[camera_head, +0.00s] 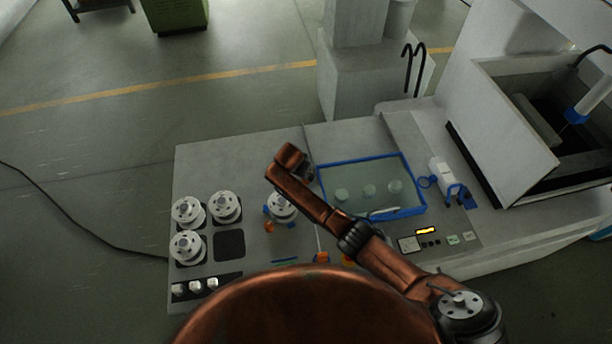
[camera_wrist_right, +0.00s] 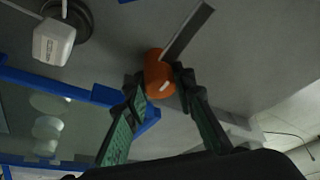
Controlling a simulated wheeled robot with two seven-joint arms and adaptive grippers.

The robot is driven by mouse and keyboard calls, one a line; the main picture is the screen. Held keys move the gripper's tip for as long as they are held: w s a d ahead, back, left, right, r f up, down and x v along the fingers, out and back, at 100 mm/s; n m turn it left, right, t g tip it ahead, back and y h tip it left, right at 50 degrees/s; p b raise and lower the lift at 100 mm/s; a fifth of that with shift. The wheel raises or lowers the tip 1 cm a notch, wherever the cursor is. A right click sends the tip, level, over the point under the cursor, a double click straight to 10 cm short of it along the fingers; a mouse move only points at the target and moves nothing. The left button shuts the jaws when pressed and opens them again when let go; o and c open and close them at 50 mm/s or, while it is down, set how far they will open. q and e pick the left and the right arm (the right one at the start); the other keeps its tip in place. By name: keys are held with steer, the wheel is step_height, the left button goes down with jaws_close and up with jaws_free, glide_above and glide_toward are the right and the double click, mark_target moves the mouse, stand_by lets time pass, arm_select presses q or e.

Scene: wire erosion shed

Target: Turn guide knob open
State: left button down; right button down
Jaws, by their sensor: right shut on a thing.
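An orange knob (camera_wrist_right: 158,74) with a flat grey strip beside it shows in the right wrist view. My right gripper (camera_wrist_right: 161,88) is shut on this knob, with a green-padded finger on each side. In the head view my right arm reaches in from the lower right. Its hand hangs over the worktop by the upper left corner of the blue-framed tray (camera_head: 415,178). The hand hides the fingertips and the held knob there. My left gripper is not in view.
Several white spools (camera_head: 226,207) stand on the left of the worktop, beside an empty dark square pad (camera_head: 229,246). Another spool (camera_head: 281,208) sits in a blue holder close to my right arm. A control panel (camera_head: 430,240) lies at the right front.

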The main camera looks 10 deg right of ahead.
steer(key=shift+m, duration=0.4)
steer(key=c, duration=1.6)
jaws_free()
steer(key=shift+r, duration=0.1)
steer(key=v, duration=0.8)
steer(key=shift+a, duration=0.15)
